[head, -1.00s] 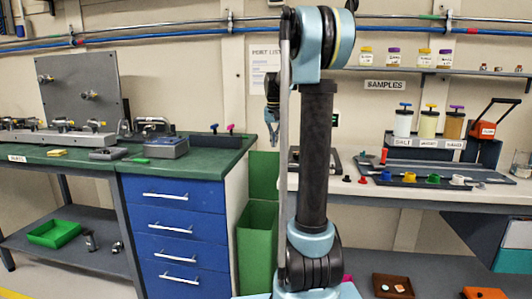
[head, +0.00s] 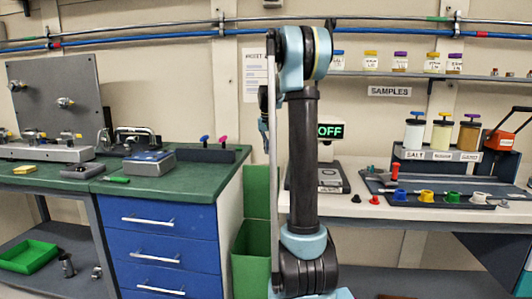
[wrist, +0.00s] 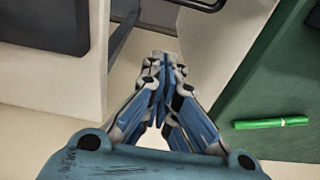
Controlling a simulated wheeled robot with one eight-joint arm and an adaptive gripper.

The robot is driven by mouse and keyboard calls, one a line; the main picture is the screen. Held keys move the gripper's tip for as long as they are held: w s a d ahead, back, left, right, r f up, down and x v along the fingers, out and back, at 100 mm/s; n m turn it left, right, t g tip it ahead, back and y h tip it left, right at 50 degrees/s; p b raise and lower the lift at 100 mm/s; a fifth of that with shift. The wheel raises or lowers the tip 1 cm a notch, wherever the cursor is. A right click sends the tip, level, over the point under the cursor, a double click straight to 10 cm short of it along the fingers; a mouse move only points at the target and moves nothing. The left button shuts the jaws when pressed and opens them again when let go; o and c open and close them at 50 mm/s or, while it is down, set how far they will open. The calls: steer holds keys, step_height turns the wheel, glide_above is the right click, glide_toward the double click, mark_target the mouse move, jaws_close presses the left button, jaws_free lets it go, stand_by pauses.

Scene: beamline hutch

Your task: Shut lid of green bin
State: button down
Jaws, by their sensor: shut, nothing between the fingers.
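The green bin (head: 252,262) stands on the floor between the blue drawer unit and the white table, partly hidden behind my arm. Its lid (head: 260,190) is open and stands upright at the back of the bin. My gripper (wrist: 163,62) is shut and empty in the wrist view, over the gap between the white furniture and the green bench top. In the head view the gripper is mostly hidden behind my arm and shows only at its left edge, above the lid's height. I cannot make out the bin in the wrist view.
The green bench top (head: 195,185) is left of the bin, with a green marker (wrist: 271,123) lying on it. The white table (head: 390,208) on the right holds an OFF display (head: 329,131), a dark tray and sample jars. A green tray (head: 27,257) sits on the lower shelf.

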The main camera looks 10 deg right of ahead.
step_height(320, 180, down, 8)
steer(key=shift+s+a+r, duration=0.3)
steer(key=shift+s+a, duration=0.1)
steer(key=shift+s, duration=0.35)
steer(key=shift+s+a+r, duration=0.25)
steer(key=shift+s+a, duration=0.1)
steer(key=shift+s, duration=0.35)
